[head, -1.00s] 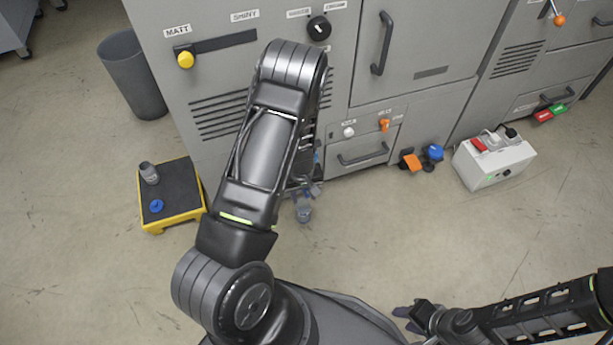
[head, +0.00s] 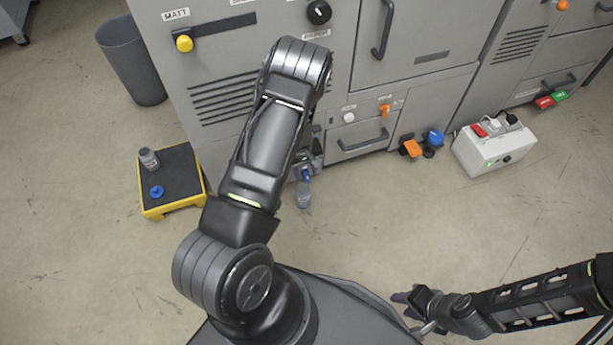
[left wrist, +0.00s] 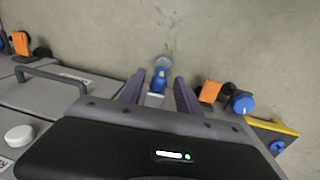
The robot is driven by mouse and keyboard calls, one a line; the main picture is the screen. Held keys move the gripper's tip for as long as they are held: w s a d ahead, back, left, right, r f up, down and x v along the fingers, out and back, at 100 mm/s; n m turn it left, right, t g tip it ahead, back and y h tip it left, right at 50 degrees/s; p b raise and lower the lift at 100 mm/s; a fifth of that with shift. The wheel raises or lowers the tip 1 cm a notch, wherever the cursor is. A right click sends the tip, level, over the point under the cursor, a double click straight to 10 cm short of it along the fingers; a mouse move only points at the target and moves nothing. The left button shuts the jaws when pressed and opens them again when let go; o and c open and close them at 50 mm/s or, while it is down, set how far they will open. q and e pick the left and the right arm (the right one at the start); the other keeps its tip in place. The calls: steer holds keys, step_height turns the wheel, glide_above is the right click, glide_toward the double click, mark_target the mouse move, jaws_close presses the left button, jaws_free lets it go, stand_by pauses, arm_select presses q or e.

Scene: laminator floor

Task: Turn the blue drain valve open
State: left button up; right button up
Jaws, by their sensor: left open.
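A drawer handle (head: 362,141) and white knob (head: 349,117) are near the left gripper. An orange piece (head: 411,148) and blue knob (head: 433,138) stand right; a similar pair (left wrist: 210,91) shows in the wrist view. A yellow-edged step (head: 172,212) stands left. Front floor is clear.

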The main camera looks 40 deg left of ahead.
arm_select(q)
steer(key=shift+w+f, duration=0.15)
steer(key=shift+f, duration=1.1)
jaws_close()
